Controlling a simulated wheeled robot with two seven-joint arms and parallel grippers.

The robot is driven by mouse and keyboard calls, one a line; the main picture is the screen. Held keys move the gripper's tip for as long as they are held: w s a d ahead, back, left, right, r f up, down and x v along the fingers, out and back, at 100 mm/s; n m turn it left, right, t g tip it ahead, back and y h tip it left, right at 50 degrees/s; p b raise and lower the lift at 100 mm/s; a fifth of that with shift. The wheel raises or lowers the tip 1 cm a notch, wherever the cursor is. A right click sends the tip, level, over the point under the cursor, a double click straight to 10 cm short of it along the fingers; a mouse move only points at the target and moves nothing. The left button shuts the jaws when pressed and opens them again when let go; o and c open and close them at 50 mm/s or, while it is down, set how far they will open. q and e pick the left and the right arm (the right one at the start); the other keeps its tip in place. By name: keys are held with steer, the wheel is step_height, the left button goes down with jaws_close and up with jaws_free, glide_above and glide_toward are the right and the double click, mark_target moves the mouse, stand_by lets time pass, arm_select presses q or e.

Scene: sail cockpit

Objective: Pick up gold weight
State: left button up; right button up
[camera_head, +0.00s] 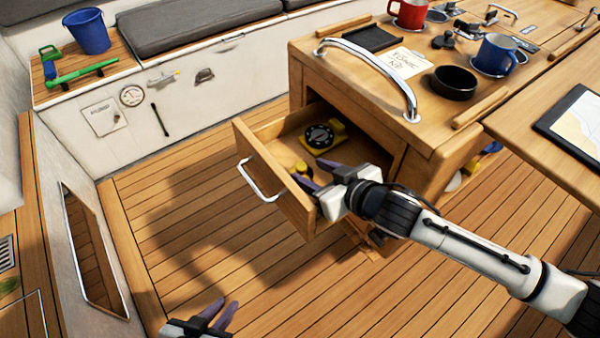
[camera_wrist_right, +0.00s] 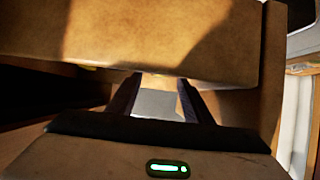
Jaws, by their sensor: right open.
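A small gold weight (camera_head: 301,167) shows inside the open wooden drawer (camera_head: 296,208), near its front panel. My right gripper (camera_head: 306,170) reaches into the drawer from the right, its two purple fingers apart, with the weight near the fingertips. I cannot tell whether they touch it. In the right wrist view the right gripper (camera_wrist_right: 160,82) is open, and a wooden panel fills the view beyond it; the weight cannot be made out there. My left gripper (camera_head: 229,302) is at the bottom edge, over the deck, with its fingers apart and empty.
A yellow and black compass (camera_head: 320,136) lies deeper in the drawer. The drawer's metal handle (camera_head: 259,182) sticks out in front. The cabinet top above carries a steel rail (camera_head: 372,62), a black bowl (camera_head: 454,82) and mugs. The wooden deck (camera_head: 180,220) to the left is clear.

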mark_target(304, 167)
steer(key=shift+x, duration=2.6)
jaws_close()
